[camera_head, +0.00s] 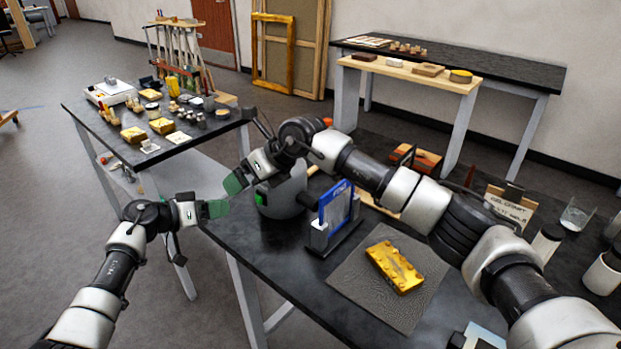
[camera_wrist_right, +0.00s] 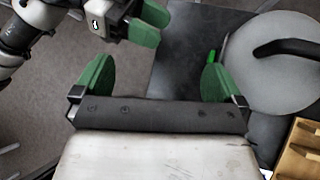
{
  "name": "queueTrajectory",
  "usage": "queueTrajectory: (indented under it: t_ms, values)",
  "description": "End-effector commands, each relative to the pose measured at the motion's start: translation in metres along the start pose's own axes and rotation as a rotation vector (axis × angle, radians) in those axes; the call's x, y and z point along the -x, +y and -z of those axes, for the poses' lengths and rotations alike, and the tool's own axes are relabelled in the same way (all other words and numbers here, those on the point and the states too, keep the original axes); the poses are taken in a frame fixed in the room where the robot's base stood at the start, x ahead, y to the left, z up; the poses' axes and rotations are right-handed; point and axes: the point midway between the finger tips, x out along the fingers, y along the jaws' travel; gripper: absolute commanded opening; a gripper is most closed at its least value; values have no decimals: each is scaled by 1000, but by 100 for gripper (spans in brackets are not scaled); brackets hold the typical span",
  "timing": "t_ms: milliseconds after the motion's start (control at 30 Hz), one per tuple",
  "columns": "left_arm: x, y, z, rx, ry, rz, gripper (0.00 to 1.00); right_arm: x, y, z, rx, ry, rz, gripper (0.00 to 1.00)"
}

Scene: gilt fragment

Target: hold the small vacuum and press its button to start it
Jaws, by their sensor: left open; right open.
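The small vacuum (camera_head: 285,198) is a grey rounded body standing at the near left part of the dark bench. It has a black handle (camera_wrist_right: 286,47) and a small green part (camera_wrist_right: 212,56) on its side. My right gripper (camera_head: 236,184) is open and empty, beside the vacuum at its left, with its arm crossing over the bench. In the right wrist view its green fingers (camera_wrist_right: 158,78) are spread wide, with the vacuum to their right. My left gripper (camera_head: 217,208) is open just off the bench's left edge. Its green fingertips also show in the right wrist view (camera_wrist_right: 150,24).
A blue-and-white booklet in a dark stand (camera_head: 335,218) stands right of the vacuum. A gilt block (camera_head: 394,267) lies on a grey mat (camera_head: 360,291). A side table (camera_head: 85,119) with several small items stands at the left. Open floor lies left of the bench.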

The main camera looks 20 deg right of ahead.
Motion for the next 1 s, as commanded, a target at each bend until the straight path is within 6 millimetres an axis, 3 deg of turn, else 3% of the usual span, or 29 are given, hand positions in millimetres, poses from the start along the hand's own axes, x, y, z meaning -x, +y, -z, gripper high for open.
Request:
queueTrajectory:
  t_ms: [33, 100, 200, 300, 467, 1000]
  values:
    - [0, 0, 0, 0, 0, 0, 43, 13, -28, -1, 18, 37, 112, 100]
    - [0, 0, 0, 0, 0, 0, 43, 25, -56, 6, 34, 95, 233, 100]
    - [0, 0, 0, 0, 0, 0, 43, 34, -82, 37, 74, 221, 343, 100]
    - [0, 0, 0, 0, 0, 0, 43, 44, -99, 54, 94, 298, 419, 100]
    - [0, 0, 0, 0, 0, 0, 43, 48, -111, 66, 107, 353, 471, 100]
    - [0, 0, 0, 0, 0, 0, 43, -23, -150, 93, 107, 355, 470, 100]
